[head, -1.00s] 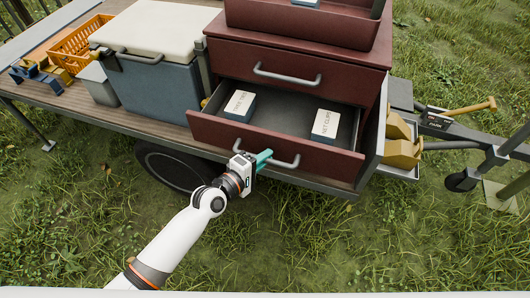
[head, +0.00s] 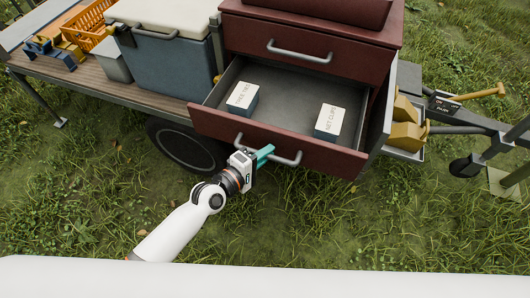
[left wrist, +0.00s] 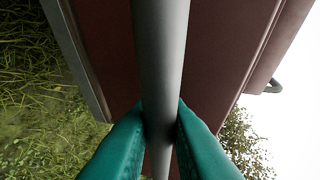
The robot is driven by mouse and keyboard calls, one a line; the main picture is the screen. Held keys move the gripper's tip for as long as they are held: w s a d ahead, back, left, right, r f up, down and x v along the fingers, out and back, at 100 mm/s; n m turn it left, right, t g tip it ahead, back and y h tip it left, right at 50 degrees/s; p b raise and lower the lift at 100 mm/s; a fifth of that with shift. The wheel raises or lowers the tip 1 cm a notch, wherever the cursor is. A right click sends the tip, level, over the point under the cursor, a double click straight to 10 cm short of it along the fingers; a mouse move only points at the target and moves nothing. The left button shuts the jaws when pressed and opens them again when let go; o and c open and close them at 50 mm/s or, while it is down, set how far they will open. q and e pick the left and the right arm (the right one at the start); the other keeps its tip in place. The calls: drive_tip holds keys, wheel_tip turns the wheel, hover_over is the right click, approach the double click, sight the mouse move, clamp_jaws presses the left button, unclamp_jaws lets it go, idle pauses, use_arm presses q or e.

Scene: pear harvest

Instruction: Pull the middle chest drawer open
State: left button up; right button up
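The dark red chest stands on the trailer. Its middle drawer (head: 277,144) is pulled out well, with its inside showing. My left gripper (head: 264,155) has its teal fingers at the drawer's grey bar handle (head: 285,160). In the left wrist view the handle (left wrist: 161,55) runs between the two fingers (left wrist: 160,135), which press against it from both sides. In the drawer lie a box marked "TREE TIES" (head: 241,97) and a box marked "NET CLIPS" (head: 330,122). My right gripper is out of view.
The drawer above (head: 305,47) is shut. A blue cooler with a white lid (head: 170,65), an orange crate (head: 90,27) and a grey bin (head: 112,62) stand on the trailer bed to the left. Grass in front of the trailer is clear.

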use_arm(q)
drive_tip(key=o, duration=0.4)
drive_tip(key=b+v, duration=0.1)
drive_tip(key=v, duration=1.1)
